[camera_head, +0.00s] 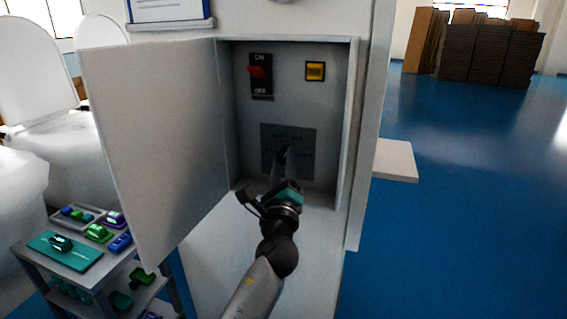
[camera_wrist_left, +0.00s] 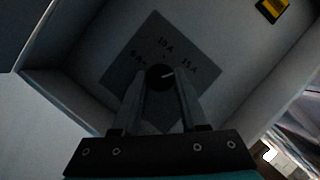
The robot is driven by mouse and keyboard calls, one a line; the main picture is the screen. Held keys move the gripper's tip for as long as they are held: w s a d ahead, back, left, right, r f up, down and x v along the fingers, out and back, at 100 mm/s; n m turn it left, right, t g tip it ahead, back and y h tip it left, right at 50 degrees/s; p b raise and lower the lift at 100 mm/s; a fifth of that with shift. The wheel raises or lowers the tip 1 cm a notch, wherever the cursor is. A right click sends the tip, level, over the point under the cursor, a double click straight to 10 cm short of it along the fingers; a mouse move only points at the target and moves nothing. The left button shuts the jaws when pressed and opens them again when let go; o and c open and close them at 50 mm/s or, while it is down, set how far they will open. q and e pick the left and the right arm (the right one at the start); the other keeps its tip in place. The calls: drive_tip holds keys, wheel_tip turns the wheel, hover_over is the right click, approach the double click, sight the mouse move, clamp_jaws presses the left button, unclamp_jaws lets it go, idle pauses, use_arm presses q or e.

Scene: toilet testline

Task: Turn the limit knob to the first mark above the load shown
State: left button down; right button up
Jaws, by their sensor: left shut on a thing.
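The limit knob (camera_wrist_left: 160,76) is a small dark round knob on a grey plate (camera_wrist_left: 130,75) with marks reading 5 A, 10 A and 15 A. Its white line points right and slightly up, toward the 15 A mark. My left gripper (camera_wrist_left: 160,85) is shut on the knob, one finger on each side. In the head view the plate (camera_head: 305,135) is at the back of the open cabinet, and my left gripper (camera_head: 286,158) reaches its lower part and hides the knob. I see no readable load value. My right gripper is not in view.
The cabinet door (camera_head: 150,140) stands open at the left. Above the plate are a red ON/OFF switch (camera_head: 260,73) and a yellow square (camera_head: 315,71), which also shows in the wrist view (camera_wrist_left: 272,8). A cart (camera_head: 30,252) with coloured parts stands at lower left. Cabinet walls closely surround the gripper.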

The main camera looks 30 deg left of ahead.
use_arm(q)
drive_tip(key=shift+c, duration=2.2)
unclamp_jaws()
drive_tip(key=shift+s, duration=0.1)
drive_tip(key=b+v, duration=0.3)
drive_tip(key=v, duration=1.2)
drive_tip(key=shift+b, duration=0.4)
